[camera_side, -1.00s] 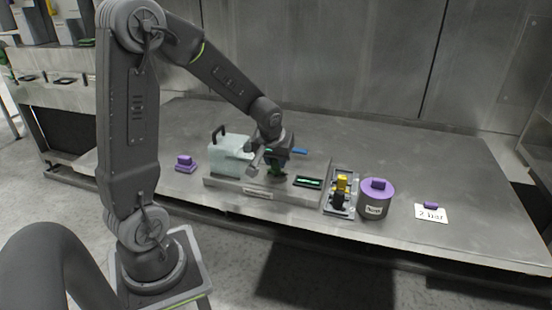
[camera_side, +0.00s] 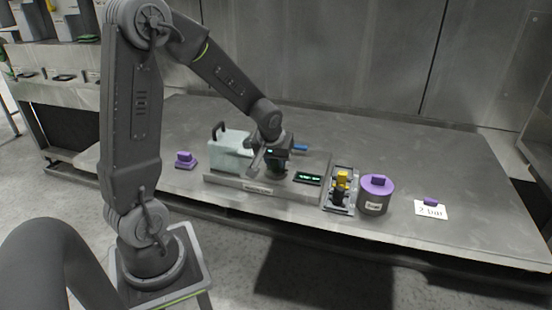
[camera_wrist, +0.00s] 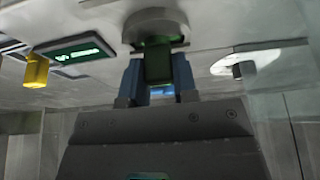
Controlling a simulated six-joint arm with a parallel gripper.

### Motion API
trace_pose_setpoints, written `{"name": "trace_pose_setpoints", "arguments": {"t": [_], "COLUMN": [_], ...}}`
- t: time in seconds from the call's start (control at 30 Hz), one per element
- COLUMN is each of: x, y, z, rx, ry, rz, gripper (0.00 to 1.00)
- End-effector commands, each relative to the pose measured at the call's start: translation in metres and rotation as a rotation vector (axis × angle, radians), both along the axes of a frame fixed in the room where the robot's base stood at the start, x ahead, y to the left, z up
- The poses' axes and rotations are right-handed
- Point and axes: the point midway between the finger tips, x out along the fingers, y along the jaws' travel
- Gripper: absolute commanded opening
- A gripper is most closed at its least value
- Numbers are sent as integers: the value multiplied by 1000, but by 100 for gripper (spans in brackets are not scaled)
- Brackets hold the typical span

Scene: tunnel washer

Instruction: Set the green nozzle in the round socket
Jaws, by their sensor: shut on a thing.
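My gripper (camera_wrist: 157,82) is shut on the green nozzle (camera_wrist: 157,62), which shows between the two blue fingers in the wrist view. The round socket (camera_wrist: 140,28) is a grey ring at the nozzle's far end; the nozzle's end overlaps it, and I cannot tell how deep it sits. In the side view my gripper (camera_side: 276,172) is low over the grey base plate (camera_side: 225,181), between the pale box and the small display. The nozzle and socket are mostly hidden behind my wrist there.
The pale box (camera_side: 228,156) with a black handle stands close left of my gripper. The green-lit display (camera_side: 308,179), a tray (camera_side: 351,172) with yellow and black parts, and a purple-lidded canister (camera_side: 374,200) lie to the right. A "2 bar" card (camera_side: 430,211) is farther right.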

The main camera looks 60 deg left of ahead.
Motion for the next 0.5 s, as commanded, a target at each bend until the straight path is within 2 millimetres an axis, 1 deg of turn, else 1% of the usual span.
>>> {"name": "trace_pose_setpoints", "arguments": {"t": [0.23,0.27,0.5], "x": [0,0,0], "y": [0,0,0], "z": [0,0,0], "rx": [0,0,0], "ry": [0,0,0], "rz": [0,0,0], "gripper": [4,28,51]}}
